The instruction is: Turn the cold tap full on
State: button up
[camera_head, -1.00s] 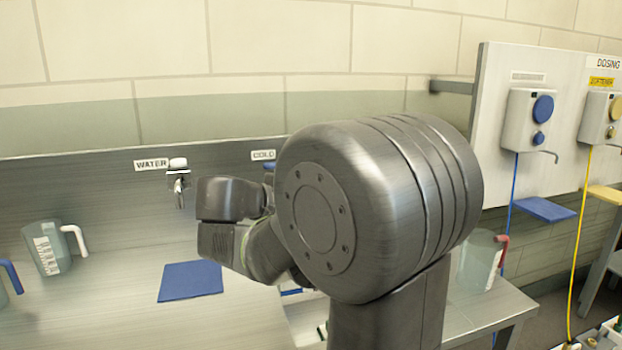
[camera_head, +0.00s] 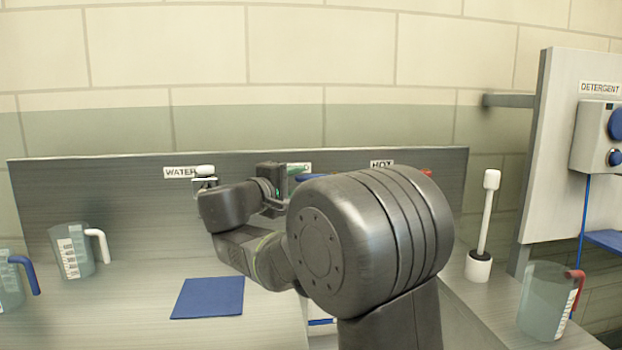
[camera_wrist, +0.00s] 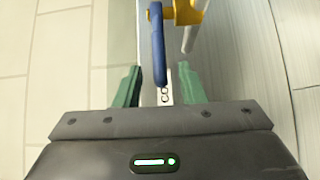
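The cold tap has a blue lever (camera_wrist: 158,45) on a brass-yellow body (camera_wrist: 187,12), seen in the wrist view. In the head view a bit of the blue lever (camera_head: 311,177) shows past my arm. The cold label (camera_wrist: 166,93) is partly hidden behind the lever. My gripper (camera_wrist: 159,67) is open, with one green finger on each side of the lever's end and a gap visible on both sides. In the head view my gripper (camera_head: 289,177) is at the back panel, partly covering the cold label; its fingertips are hard to make out there.
The water tap (camera_head: 204,180) is left of my gripper; the hot label (camera_head: 382,164) is to the right. A blue mat (camera_head: 208,297) and a jug with a white handle (camera_head: 72,252) stand on the counter. A white brush (camera_head: 480,262) and a red-handled jug (camera_head: 546,300) are at right.

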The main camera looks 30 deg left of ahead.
aim_at(310, 177)
jog(key=w, duration=0.5)
jog(key=shift+w+d, duration=0.25)
grip_shut()
